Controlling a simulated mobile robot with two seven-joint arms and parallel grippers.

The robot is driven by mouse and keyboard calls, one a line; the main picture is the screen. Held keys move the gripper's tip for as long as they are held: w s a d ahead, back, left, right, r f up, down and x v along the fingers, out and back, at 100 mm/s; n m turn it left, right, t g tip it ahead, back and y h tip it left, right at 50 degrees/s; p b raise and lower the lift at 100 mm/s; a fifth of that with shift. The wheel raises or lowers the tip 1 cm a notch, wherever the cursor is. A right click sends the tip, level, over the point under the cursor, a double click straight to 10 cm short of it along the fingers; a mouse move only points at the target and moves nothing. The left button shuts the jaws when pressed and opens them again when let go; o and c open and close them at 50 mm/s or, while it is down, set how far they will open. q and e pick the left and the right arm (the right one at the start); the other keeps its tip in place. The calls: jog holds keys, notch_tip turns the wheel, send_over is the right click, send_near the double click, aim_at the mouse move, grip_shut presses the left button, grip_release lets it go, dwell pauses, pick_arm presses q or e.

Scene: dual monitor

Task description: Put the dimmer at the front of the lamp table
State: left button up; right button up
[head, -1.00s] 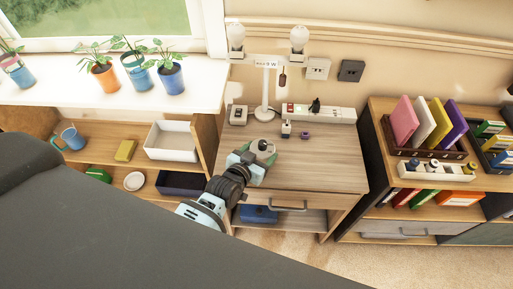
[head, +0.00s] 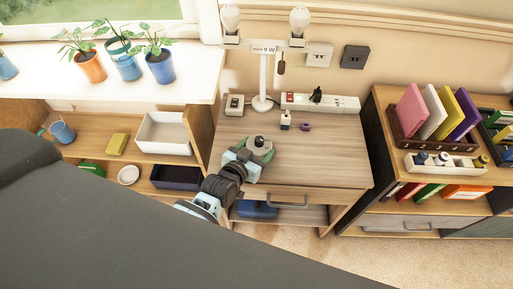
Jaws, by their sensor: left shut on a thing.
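The dimmer (head: 262,142), a small round grey piece with a dark knob on top, is at the left part of the wooden lamp table (head: 330,160). My left gripper (head: 252,157) reaches in over the table's front left edge and is shut on the dimmer. The fingers partly hide it. I cannot tell whether its underside touches the tabletop. A white lamp (head: 263,75) with two bulbs stands at the back of the table. My right gripper is not in view.
A white power strip (head: 335,103), a small switch box (head: 235,104), a white plug (head: 285,120) and a purple piece (head: 305,127) sit toward the back. The table's middle and right front are clear. A shelf with books (head: 412,105) stands at the right.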

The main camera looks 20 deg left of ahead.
pick_arm(q)
jog(key=shift+f, duration=0.2)
jog(key=o, duration=1.1)
jog(key=shift+r, duration=0.15)
jog(key=shift+s+r, duration=0.1)
jog(key=shift+s, duration=0.1)
jog(key=p+v, duration=0.1)
jog(key=v, duration=1)
jog(key=shift+s, duration=0.3)
jog(key=shift+r, duration=0.1)
jog(key=s+f+g, duration=0.3)
jog(key=s+f, duration=0.3)
jog(key=s, duration=0.8)
jog(key=s+a+f+g, duration=0.1)
jog(key=s+f+g, duration=0.3)
jog(key=s, duration=1.1)
notch_tip(320, 180, down, 2)
jog(key=shift+a+f+y, duration=0.1)
jog(key=shift+a+y, duration=0.15)
jog(key=shift+y, duration=0.05)
